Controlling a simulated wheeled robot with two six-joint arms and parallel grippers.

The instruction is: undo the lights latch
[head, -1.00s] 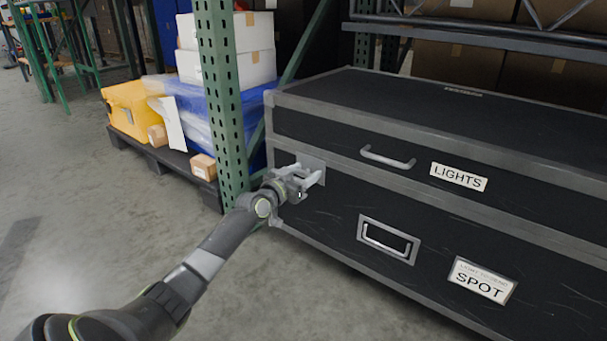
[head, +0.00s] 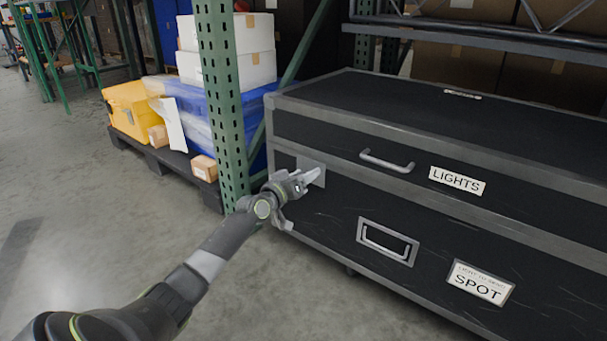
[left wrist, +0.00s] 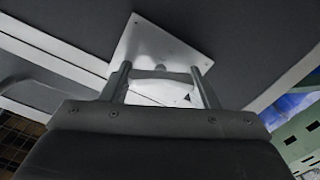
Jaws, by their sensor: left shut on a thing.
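The black case has a grey-edged upper part (head: 340,142) with a LIGHTS label (head: 457,180). Its latch plate (head: 318,168) is at the left end of the front, across the seam; it also shows in the left wrist view (left wrist: 150,45). My left gripper (head: 303,188) is at this latch, rolled to a slant. In the left wrist view its two fingers (left wrist: 162,78) stand either side of the light latch piece (left wrist: 160,88) and are shut on it. The gripper hides most of the latch in the head view. My right gripper is not in view.
The case front also has an upper handle (head: 387,162), a recessed lower handle (head: 388,241) and a SPOT label (head: 480,283). A green rack post (head: 222,100) stands close left of the case. A loaded pallet (head: 160,162) lies behind it. The floor in front is clear.

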